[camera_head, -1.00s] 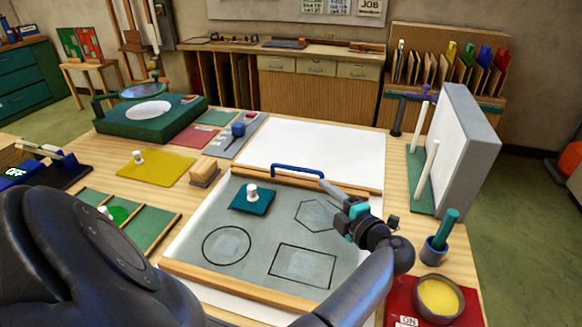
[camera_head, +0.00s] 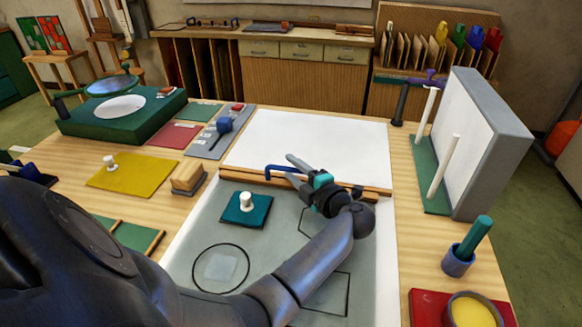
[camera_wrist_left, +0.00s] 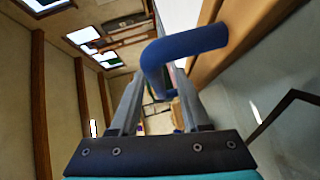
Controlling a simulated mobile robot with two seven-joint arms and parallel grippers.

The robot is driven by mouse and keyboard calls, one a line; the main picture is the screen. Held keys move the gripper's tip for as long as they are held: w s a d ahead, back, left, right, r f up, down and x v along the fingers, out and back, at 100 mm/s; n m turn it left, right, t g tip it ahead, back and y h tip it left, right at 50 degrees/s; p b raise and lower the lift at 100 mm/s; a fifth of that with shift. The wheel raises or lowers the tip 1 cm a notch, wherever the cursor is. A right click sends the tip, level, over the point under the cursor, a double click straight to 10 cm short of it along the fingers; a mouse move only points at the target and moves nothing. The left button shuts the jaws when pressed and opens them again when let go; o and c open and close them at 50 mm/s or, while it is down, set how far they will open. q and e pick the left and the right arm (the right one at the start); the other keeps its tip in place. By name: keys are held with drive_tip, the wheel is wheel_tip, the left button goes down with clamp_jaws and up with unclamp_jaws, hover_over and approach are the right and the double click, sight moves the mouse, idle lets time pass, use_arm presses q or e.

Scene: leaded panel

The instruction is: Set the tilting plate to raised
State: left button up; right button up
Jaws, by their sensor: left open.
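The tilting plate (camera_head: 275,232) is a grey panel with black outlined shapes and a wooden rail along its far edge. It looks flat on the table. A blue bar handle (camera_head: 275,170) stands at that far rail. My left gripper (camera_head: 293,168) is open at the right part of the handle, and my forearm covers part of the plate. In the left wrist view the blue handle (camera_wrist_left: 187,46) passes between and in front of the open fingers (camera_wrist_left: 158,88); I cannot tell whether they touch it. My right gripper is not in view.
A teal square with a white knob (camera_head: 246,207) sits on the plate. A white board (camera_head: 305,140) lies behind it. A wooden block (camera_head: 188,178) and a yellow plate (camera_head: 135,172) are to the left. An upright grey-framed panel (camera_head: 470,145) and a blue cup (camera_head: 458,262) are to the right.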

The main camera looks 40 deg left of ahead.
use_arm(q)
clamp_jaws()
idle(0.3)
idle(1.1)
